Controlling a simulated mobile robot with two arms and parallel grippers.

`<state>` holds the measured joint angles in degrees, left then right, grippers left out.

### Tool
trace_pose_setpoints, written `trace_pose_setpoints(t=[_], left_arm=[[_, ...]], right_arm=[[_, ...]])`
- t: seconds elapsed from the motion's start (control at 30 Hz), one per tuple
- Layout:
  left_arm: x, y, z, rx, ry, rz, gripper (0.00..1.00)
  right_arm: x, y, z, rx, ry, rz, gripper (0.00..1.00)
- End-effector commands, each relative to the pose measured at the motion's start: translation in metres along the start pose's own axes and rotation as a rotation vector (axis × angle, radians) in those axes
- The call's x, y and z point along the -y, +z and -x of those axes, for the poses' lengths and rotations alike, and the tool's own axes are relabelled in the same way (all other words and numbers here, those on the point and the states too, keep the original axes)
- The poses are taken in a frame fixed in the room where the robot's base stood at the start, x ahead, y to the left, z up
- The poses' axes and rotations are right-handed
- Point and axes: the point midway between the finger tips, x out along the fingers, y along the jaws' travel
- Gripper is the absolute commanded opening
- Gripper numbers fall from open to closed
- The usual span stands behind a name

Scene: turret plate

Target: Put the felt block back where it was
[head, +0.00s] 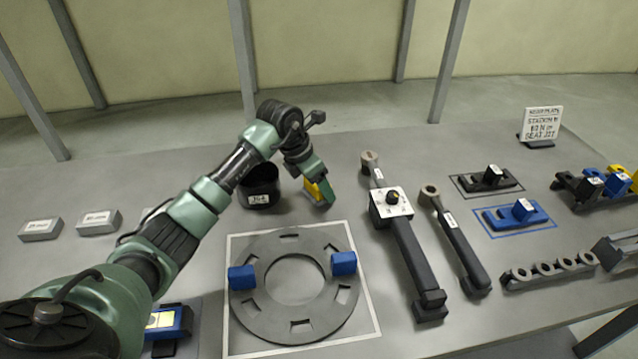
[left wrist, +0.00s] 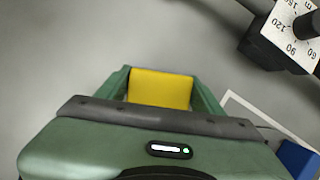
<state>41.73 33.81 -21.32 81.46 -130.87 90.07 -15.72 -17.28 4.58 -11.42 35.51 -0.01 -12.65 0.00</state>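A yellow block, likely the felt block (head: 312,190), is between the fingers of my left gripper (head: 322,191). In the left wrist view the yellow block (left wrist: 160,89) fills the gap between the two green fingers, so the gripper looks shut on it. The gripper points down over the table beside a dark cup (head: 263,196) with a white label. The block's underside is hidden, and I cannot tell whether it touches the table. My right gripper is not in view.
A grey ring plate (head: 293,320) with slots lies inside a white outline, with blue blocks (head: 343,263) at its left and right. A torque wrench with a dial (head: 392,203) and another wrench (head: 458,240) lie to the right. Blue-outlined parts (head: 515,215) and a sign (head: 542,123) are farther right.

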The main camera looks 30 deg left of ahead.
Motion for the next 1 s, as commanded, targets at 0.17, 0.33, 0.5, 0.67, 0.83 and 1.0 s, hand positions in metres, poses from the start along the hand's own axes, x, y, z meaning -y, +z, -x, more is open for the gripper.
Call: trace_pose_setpoints(t=[0.17, 0.33, 0.5, 0.67, 0.83, 1.0], left_arm=[[0.000, 0.000, 0.001, 0.000, 0.000, 0.000, 0.85], [0.000, 0.000, 0.001, 0.000, 0.000, 0.000, 0.85], [-0.001, 0.001, 0.012, 0.002, 0.003, -0.002, 0.85], [-0.002, 0.001, 0.041, 0.003, 0.005, -0.003, 0.85], [-0.001, 0.001, 0.079, 0.002, 0.006, -0.002, 0.85], [-0.001, 0.001, 0.107, 0.001, 0.004, -0.001, 0.85]], right_arm=[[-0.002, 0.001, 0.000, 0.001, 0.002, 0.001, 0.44], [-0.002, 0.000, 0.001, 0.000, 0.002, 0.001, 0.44], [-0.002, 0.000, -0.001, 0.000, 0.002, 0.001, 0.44], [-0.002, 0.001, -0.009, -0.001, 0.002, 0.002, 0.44], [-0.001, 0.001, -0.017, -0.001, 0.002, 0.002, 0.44], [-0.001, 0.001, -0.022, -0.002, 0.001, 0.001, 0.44]])
